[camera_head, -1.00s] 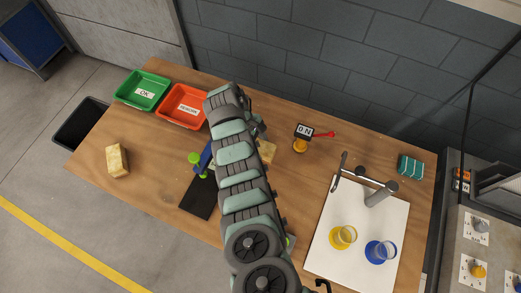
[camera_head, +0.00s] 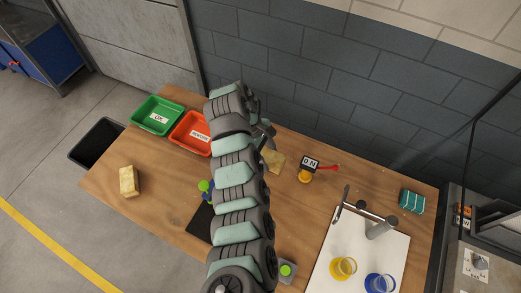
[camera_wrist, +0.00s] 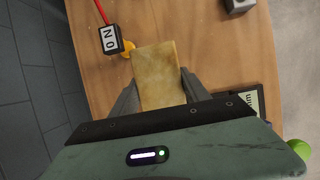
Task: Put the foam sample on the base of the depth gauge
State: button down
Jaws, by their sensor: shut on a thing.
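The foam sample, a yellow block (camera_wrist: 160,78), is held between the two fingers of my gripper (camera_wrist: 157,82) in the wrist view. It also shows in the head view (camera_head: 273,160), partly behind my arm. My gripper is shut on it, over the table. A dark plate (camera_head: 199,223) with a green knob (camera_head: 204,185) and blue parts, apparently the depth gauge, stands left of my arm and is partly hidden by it. In the wrist view a dark plate labelled "min" (camera_wrist: 257,104) shows at the right, with a green knob (camera_wrist: 300,149) below it.
A "0 N" display (camera_head: 310,164) with a red rod and yellow knob stands close by the foam. Green (camera_head: 157,116) and red (camera_head: 190,133) bins stand at the back left. Another yellow block (camera_head: 129,181) lies left. A white board (camera_head: 329,262) with cups lies right.

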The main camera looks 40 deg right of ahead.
jog(key=shift+r, duration=0.25)
jog(key=shift+a, duration=0.1)
jog(key=shift+w+a+r, duration=0.15)
jog(key=shift+a+r, duration=0.1)
jog(key=shift+r, duration=0.05)
jog(key=w+a+r+m+y+p, duration=0.1)
jog(key=w+a+r+p, duration=0.25)
jog(key=a+r, duration=0.2)
jog(key=w+a+r+m+p, duration=0.1)
jog(key=w+a+r+p, duration=0.1)
jog(key=w+a+r, duration=0.3)
jog(key=a+r+m+p, duration=0.1)
jog(key=a+r, duration=0.3)
jog(key=a, duration=0.7)
jog(key=a+r+m+p, duration=0.1)
jog(key=a+r+p, duration=0.3)
jog(key=a, duration=0.8)
jog(key=shift+s+a+r+y, duration=0.15)
jog(key=shift+a+r+y, duration=0.05)
jog(key=shift+r+y, duration=0.15)
jog(key=shift+d, duration=0.1)
